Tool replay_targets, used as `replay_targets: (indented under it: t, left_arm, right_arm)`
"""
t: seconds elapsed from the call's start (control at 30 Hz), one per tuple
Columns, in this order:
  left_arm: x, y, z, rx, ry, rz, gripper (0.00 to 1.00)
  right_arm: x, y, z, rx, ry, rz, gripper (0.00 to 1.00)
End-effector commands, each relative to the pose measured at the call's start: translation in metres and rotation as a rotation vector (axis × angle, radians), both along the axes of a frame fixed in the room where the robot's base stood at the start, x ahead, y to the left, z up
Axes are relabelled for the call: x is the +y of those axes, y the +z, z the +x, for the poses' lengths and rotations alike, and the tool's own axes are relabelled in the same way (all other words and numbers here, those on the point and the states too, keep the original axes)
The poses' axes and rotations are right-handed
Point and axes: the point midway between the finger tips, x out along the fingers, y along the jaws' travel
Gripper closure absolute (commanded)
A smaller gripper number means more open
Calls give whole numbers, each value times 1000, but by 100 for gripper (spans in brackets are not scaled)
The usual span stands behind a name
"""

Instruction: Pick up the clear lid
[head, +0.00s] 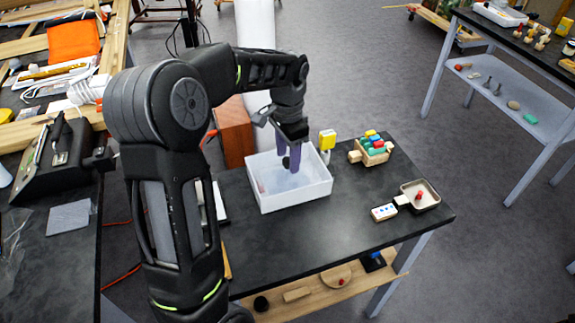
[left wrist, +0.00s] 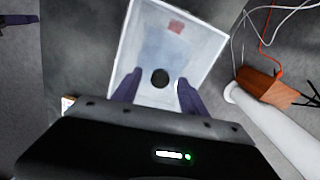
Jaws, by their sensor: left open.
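A see-through pale sheet, which looks like the clear lid (left wrist: 165,45), lies inside the white bin (left wrist: 207,72) in the left wrist view. A round black knob (left wrist: 160,78) shows on it, and a reddish patch shows at its far end. In the head view the white bin (head: 295,197) stands on the black table, and the lid is hard to make out. My left gripper (head: 290,160) points down into the bin, over the knob. Its purple fingers are open, one on each side of the knob in the left wrist view (left wrist: 158,90). I cannot tell whether they touch it.
The table front is mostly clear.

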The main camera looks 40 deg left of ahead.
Motion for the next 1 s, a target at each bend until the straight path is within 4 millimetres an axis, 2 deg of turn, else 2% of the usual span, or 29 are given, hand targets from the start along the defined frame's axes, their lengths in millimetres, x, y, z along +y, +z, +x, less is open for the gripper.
replay_targets:
  t: [0.1,0.67,1.0]
  left_arm:
    - [0,-6,0,0,0,-1,49]
    - [0,-6,0,0,1,0,49]
    - [0,-6,0,0,1,0,77]
  right_arm:
    - [0,1,0,1,-1,-1,64]
    - [0,1,0,1,0,0,64]
    - [0,1,0,0,0,0,64]
